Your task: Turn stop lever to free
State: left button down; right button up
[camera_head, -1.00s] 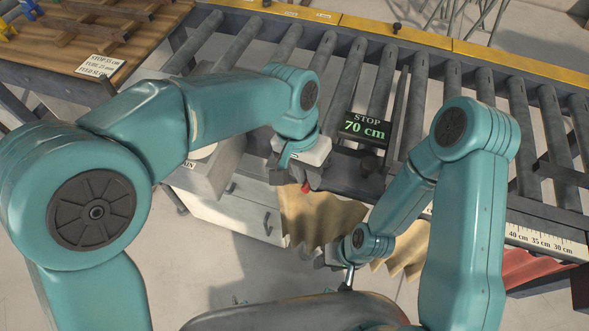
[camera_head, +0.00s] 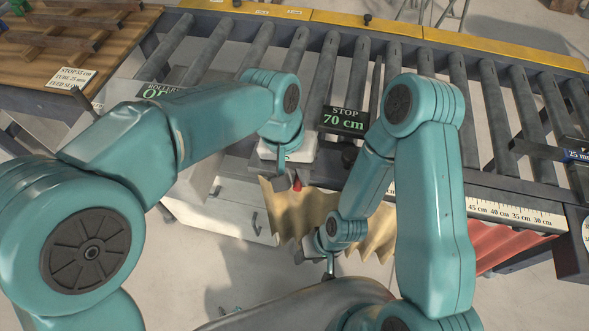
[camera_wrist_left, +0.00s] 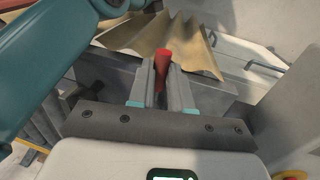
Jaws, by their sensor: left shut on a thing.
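The stop lever shows a red handle (camera_wrist_left: 162,68) in the left wrist view, between the fingers of my left gripper (camera_wrist_left: 161,95). My left gripper is shut on this red handle. In the head view only a small red bit of the handle (camera_head: 297,184) shows below my left wrist; the fingers are mostly hidden there. The black stop display (camera_head: 345,121) reads "STOP 70 cm" and sits just right of my left wrist. My right gripper (camera_head: 328,262) hangs low at the centre, in front of the tan sheet; its fingers are too small to judge.
A roller conveyor (camera_head: 470,110) runs across the back, with a scale strip (camera_head: 510,214) on its front rail. A tan corrugated sheet (camera_head: 310,215) and a red one (camera_head: 505,245) hang below. A wooden board (camera_head: 100,50) with a label card stands at the left.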

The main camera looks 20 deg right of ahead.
pick_arm(q)
jog(key=shift+s+f, duration=0.15)
jog(key=shift+f, duration=0.05)
jog(key=c, duration=1.1)
grip_release()
jog(key=shift+o, duration=0.2)
jog(key=shift+r, duration=0.15)
jog(key=shift+r, duration=0.25)
notch_tip(320, 180, up, 16)
jog(key=w+a, duration=0.1)
jog(key=a, duration=0.1)
jog(key=shift+w+a+f, duration=0.25)
jog(key=shift+w+a, duration=0.15)
